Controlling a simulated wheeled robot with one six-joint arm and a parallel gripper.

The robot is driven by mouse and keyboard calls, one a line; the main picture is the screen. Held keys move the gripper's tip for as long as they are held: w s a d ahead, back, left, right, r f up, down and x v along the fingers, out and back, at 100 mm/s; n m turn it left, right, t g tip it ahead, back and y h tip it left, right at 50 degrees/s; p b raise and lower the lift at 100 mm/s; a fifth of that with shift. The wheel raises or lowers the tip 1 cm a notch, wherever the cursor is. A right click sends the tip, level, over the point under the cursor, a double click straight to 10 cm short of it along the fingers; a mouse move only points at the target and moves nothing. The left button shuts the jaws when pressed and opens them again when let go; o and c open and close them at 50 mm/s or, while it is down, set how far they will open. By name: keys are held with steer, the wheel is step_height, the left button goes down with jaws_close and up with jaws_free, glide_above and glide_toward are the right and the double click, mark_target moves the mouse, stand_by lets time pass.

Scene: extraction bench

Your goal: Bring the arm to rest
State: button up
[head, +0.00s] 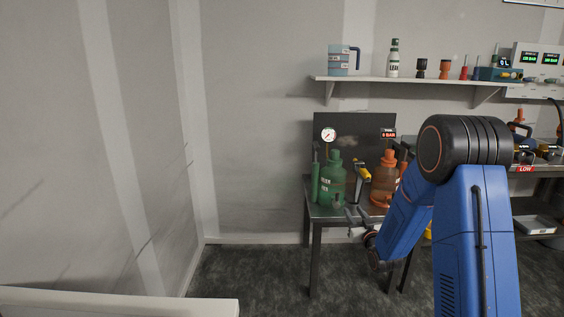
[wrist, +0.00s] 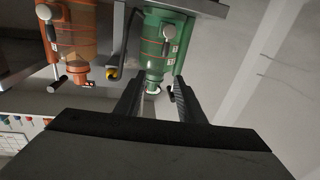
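My arm shows in the head view as blue links with a black elbow, reaching down and left from the right side. My gripper (head: 350,213) is at its end, near the front edge of the small metal bench (head: 318,212). In the wrist view my gripper (wrist: 160,84) has its two dark fingers apart with nothing held. The green vessel (head: 335,184) stands on the bench behind the gripper; in the wrist view the green vessel (wrist: 163,42) appears inverted, its narrow end toward the gap between the fingers. I cannot tell how close they are.
An orange vessel (head: 384,184) stands right of the green one, with a yellow-handled part (head: 362,172) between them. A dark panel with a gauge (head: 328,134) stands behind. A wall shelf (head: 420,79) holds containers. Floor and wall at left are clear.

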steer(key=s+r+g+h, duration=0.1)
steer(key=s+r+g, duration=0.1)
steer(key=s+r, duration=0.35)
steer(key=s+d+r+m+g+h, duration=0.1)
steer(key=s+r+g, duration=0.1)
steer(key=s, duration=0.6)
steer(key=s+r+g+h, duration=0.1)
steer(key=s+r+g, duration=0.2)
steer(key=s, duration=0.4)
steer(key=s+a+m+g, duration=0.1)
steer(key=s+g, duration=0.5)
steer(key=s, duration=2.9)
steer(key=shift+a+f, duration=0.3)
steer(key=shift+a, duration=0.05)
